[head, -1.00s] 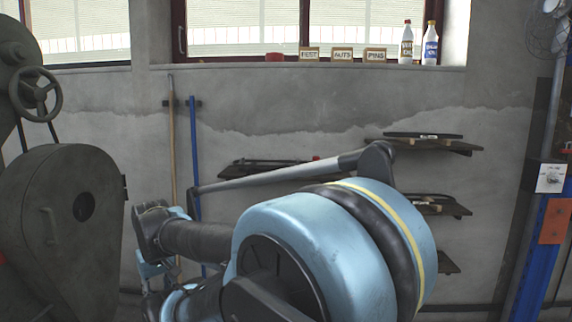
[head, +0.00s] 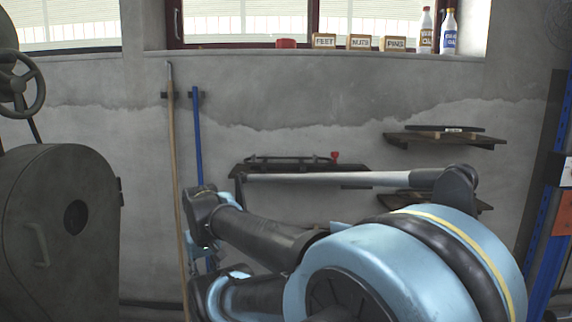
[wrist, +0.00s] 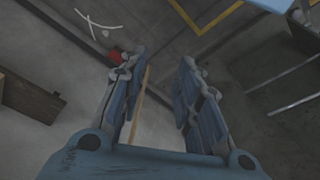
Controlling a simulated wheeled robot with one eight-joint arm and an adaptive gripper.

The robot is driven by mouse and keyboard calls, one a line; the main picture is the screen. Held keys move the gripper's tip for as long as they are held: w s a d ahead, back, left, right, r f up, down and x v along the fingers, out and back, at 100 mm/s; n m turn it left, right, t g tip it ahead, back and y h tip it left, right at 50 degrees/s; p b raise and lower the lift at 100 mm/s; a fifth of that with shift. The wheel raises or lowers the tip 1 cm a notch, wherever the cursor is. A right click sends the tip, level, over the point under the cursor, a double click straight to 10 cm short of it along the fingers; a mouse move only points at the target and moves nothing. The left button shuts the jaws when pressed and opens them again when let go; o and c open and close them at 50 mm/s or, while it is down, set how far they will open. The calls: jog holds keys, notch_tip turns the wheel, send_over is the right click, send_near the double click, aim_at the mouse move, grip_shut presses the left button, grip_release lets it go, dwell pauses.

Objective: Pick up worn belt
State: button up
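No thing is clearly recognizable as the worn belt. A dark, flat, thin object with a small white label (head: 447,129) lies on the upper right wall shelf (head: 480,142); I cannot tell whether it is the belt. My gripper (wrist: 158,68) shows in the wrist view with its two fingers wide apart and nothing between them. It points down towards the floor, clear of the shelves. In the head view my blue and black arm covers the lower middle and hides part of the lower shelf.
A dark machine with a handwheel (head: 22,88) stands at the left. A wooden pole (head: 174,170) and a blue pole (head: 197,150) lean on the wall. Another shelf (head: 352,171) holds a dark frame with a red knob. Bottles (head: 448,32) stand on the sill.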

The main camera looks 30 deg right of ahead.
jog(key=w+d+r+m+g+h, duration=0.1)
jog(key=w+d+r+m, duration=0.6)
jog(key=r, duration=0.4)
jog(key=w+d+r+m+g+h, duration=0.1)
jog(key=w+d+r+m, duration=0.4)
jog(key=w+d+r, duration=0.5)
jog(key=w+d+r+m+g+h, duration=0.1)
jog(key=w+d+r+m, duration=0.55)
jog(key=r, duration=0.65)
jog(key=w+d+r+m+g+h, duration=0.1)
jog(key=w+d+r+m, duration=0.15)
jog(key=d, duration=0.35)
jog(key=w+d+r+m+g, duration=0.1)
jog(key=d+r+m, duration=0.2)
jog(key=d, duration=0.2)
jog(key=x, duration=1.1)
jog(key=shift+s+d+f, duration=0.1)
jog(key=shift+d+f, duration=0.15)
jog(key=shift+d+x, duration=0.2)
jog(key=shift+x, duration=1.1)
jog(key=shift+d+x, duration=0.2)
jog(key=shift+x, duration=1.15)
jog(key=shift+r, duration=0.15)
grip_shut()
